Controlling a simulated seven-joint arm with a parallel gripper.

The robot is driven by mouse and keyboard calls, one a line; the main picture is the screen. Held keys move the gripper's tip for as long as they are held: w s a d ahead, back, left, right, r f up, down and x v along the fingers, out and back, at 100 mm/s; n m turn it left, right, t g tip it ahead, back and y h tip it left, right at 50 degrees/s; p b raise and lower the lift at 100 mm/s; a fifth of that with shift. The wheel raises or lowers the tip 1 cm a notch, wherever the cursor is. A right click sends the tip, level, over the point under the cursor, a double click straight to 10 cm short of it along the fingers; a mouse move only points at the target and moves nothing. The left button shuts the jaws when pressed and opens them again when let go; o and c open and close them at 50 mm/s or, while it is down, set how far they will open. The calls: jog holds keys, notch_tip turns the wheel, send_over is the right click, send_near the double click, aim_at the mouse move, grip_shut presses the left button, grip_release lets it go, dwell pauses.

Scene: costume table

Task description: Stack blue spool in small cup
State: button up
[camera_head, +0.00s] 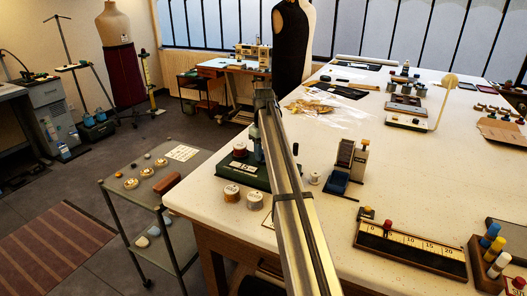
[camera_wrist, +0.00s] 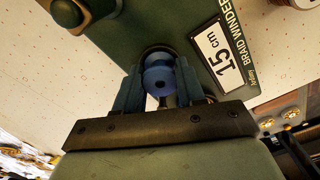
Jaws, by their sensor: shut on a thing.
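The blue spool (camera_wrist: 160,76) shows end-on in the wrist view, between the two blue-grey fingers of my gripper (camera_wrist: 158,80). The fingers are shut on its sides. Behind the spool is the green base of the braid winder (camera_wrist: 195,85), with a "15 cm" label; a dark rounded edge shows just past the spool. I cannot tell whether the spool touches it. In the head view my arm crosses the middle and hides part of the green winder (camera_head: 238,170); the held spool is not clear there. I cannot pick out the small cup with certainty.
Two thread spools (camera_head: 232,193) (camera_head: 254,200) stand near the table's left edge. A glass trolley (camera_head: 150,188) stands left.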

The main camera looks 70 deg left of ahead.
jog(key=shift+f, duration=0.15)
jog(key=o, duration=1)
notch_tip(320, 180, up, 13)
jog(key=shift+w+f, duration=0.15)
dwell(0.4)
